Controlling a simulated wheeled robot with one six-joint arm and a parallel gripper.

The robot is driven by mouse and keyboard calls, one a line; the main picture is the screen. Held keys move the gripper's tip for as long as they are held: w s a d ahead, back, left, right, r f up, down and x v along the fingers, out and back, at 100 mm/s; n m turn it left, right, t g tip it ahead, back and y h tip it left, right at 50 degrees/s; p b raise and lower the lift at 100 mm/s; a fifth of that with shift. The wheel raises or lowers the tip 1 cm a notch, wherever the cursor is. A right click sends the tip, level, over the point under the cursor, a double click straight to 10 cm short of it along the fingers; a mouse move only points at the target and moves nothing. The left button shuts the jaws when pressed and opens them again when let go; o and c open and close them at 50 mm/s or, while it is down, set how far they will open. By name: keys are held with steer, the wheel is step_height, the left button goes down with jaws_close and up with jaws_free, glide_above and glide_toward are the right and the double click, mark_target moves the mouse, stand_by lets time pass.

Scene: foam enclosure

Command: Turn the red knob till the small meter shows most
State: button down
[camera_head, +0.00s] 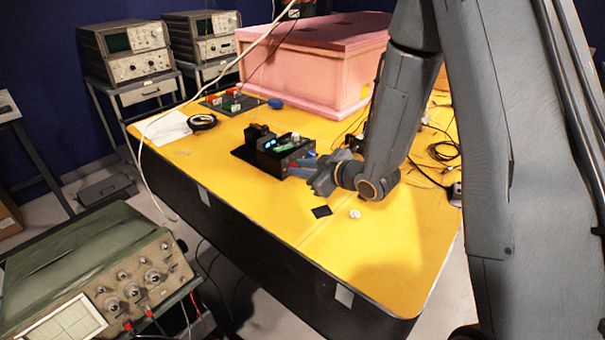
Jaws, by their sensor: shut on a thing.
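A small black instrument box (284,156) stands near the middle of the yellow table, with a green part and a white knob-like part on top. A small lit blue-white display (268,145), likely the small meter, shows at its left side; its reading is too small to make out. My gripper (303,168) reaches in from the right, and its fingers are at the right front face of the box. They are shut on the red knob, which is mostly hidden by the fingers; only a little red shows there.
A pink foam enclosure (318,55) stands behind the box. A board with coloured blocks (232,103) and a black cable coil (202,121) lie at the back left. Loose cables (440,150) lie at right. A black square (321,211) and a small white piece (355,214) lie in front.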

steer(key=n+t+b, duration=0.1)
steer(key=b, duration=0.1)
steer(key=n+b, duration=0.1)
steer(key=b, duration=0.1)
steer(key=shift+s+a+f+n+t+h+b, duration=0.1)
steer(key=shift+a+f+n+t+h+b, duration=0.1)
steer(key=shift+f+n+t+h+b, duration=0.15)
steer(key=shift+s+r+n+t+h+b, duration=0.1)
steer(key=shift+n+t+h+b, duration=0.2)
steer(key=shift+n+b, duration=0.6)
steer(key=shift+r+b, duration=0.1)
steer(key=shift+b, duration=0.3)
steer(key=c, duration=1.6)
jaws_free()
steer(key=shift+a, duration=0.1)
